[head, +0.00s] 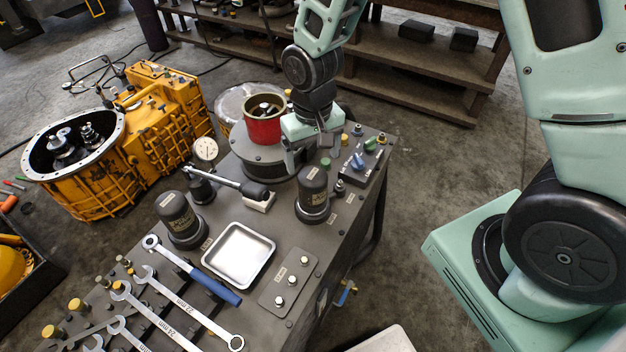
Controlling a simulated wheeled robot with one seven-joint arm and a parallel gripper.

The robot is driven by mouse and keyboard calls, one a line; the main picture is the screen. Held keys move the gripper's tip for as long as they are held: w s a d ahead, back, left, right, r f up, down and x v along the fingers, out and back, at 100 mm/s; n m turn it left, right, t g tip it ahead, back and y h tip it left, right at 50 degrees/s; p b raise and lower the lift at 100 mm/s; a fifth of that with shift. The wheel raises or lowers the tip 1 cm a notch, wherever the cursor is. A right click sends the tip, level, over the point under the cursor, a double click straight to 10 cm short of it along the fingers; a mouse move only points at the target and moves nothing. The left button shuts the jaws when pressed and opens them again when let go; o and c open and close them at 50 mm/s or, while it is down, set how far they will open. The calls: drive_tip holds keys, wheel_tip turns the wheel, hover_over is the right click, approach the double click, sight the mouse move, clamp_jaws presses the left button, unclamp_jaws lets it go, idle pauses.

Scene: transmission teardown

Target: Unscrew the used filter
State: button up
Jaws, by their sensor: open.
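Two dark canister filters with small labels stand upright on the grey bench top. One filter (313,196) is near the right edge of the bench, and the other filter (180,218) stands to the left, beside the metal tray. The labels are too small to tell which filter is the used one. My gripper (308,158) is open with its fingers pointing down. It shows just above and behind the right filter in the head view, with no visible grip on it. The exact gap between the fingertips and the filter is hard to tell.
An empty metal tray (239,254), a blue-handled wrench (190,268) and several spanners lie on the bench. A yellow transmission housing (165,135) is on the floor left.

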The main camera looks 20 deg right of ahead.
sight(313, 174)
drive_tip(key=m, duration=0.7)
drive_tip(key=shift+m, duration=0.4)
wheel_tip(313, 174, down, 8)
drive_tip(key=b, duration=0.5)
drive_tip(key=shift+r, duration=0.25)
drive_tip(key=c, duration=1.6)
drive_tip(key=n, duration=0.4)
